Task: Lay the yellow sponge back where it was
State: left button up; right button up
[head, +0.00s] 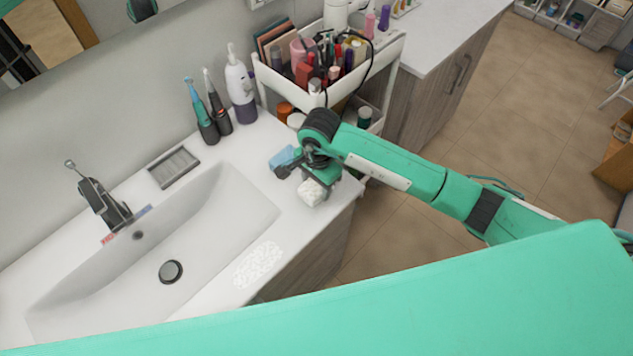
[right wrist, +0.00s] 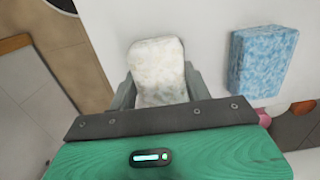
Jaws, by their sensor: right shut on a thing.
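A pale, off-white sponge with a faint yellow tint (head: 313,192) is between the fingers of my right gripper (head: 309,184). It also shows in the right wrist view (right wrist: 157,72), with a finger on each side of it. The gripper is shut on it and points down over the right end of the white counter, near the front edge. I cannot tell whether the sponge touches the counter. A blue sponge (head: 282,157) lies on the counter just behind the gripper, and shows at the right in the wrist view (right wrist: 262,62). My left gripper is not in view.
A white foamy patch (head: 258,265) lies on the counter's front strip. The sink basin (head: 205,220) is to the left. Electric toothbrushes (head: 219,115) stand at the back. A white cart (head: 333,92) full of cosmetics stands behind the counter's right end.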

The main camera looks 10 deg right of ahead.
jog(key=o, duration=0.9)
jog(key=shift+o, duration=0.2)
jog(key=shift+a, duration=0.1)
jog(key=shift+s, duration=0.1)
jog(key=shift+r, duration=0.1)
notch_tip(320, 180, up, 12)
jog(key=p, duration=0.4)
jog(key=shift+d+p, duration=0.2)
jog(key=shift+p, duration=0.15)
